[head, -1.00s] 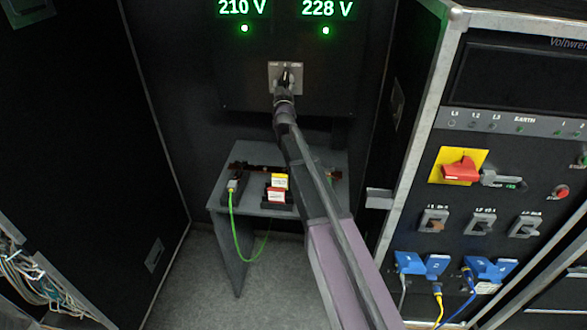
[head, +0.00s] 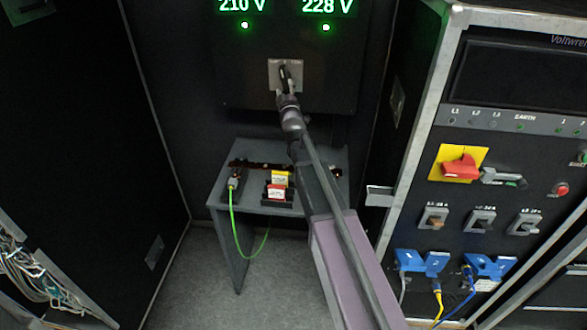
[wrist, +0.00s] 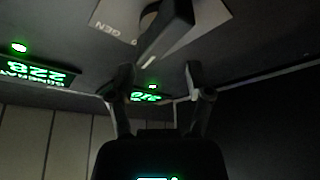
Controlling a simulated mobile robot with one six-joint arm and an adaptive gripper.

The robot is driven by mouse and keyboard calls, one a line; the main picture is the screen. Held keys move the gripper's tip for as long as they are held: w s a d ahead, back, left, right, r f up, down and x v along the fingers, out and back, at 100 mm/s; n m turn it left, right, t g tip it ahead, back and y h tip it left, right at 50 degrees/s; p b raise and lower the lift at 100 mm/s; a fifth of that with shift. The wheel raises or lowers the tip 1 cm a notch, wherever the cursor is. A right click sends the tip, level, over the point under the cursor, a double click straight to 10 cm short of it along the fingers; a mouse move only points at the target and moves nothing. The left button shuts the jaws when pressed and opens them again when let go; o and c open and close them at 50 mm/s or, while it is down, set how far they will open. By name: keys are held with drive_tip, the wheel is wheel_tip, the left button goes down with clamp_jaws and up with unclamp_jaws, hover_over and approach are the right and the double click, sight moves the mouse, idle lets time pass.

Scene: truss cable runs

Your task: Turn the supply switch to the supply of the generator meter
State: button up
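The supply switch is a black handle (head: 285,76) on a grey plate (head: 272,72) on the dark panel. In the wrist view the handle (wrist: 166,28) looms large, beside an upside-down "GEN" label on the plate (wrist: 112,20). I cannot tell which mark it points to. Two green meters sit above it: 210 V (head: 242,6) at left and 228 V (head: 327,7) at right.
A small grey table (head: 225,190) under the panel carries yellow and red blocks (head: 278,185) and a green cable (head: 233,225). A rack (head: 480,130) with a red rotary switch (head: 460,167) and blue plugs stands at right. A dark cabinet wall is at left.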

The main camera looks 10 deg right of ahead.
drive_tip(key=b+v, duration=0.2)
drive_tip(key=v, duration=0.7)
drive_tip(key=s+f+m+g+y+p, duration=0.1)
drive_tip(key=s+f+m+g, duration=0.3)
drive_tip(key=s+f+g, duration=0.7)
drive_tip(key=shift+a+f+p, duration=0.35)
drive_tip(key=shift+a+f, duration=0.05)
drive_tip(key=shift+f, duration=1.75)
drive_tip(key=shift+s, duration=0.15)
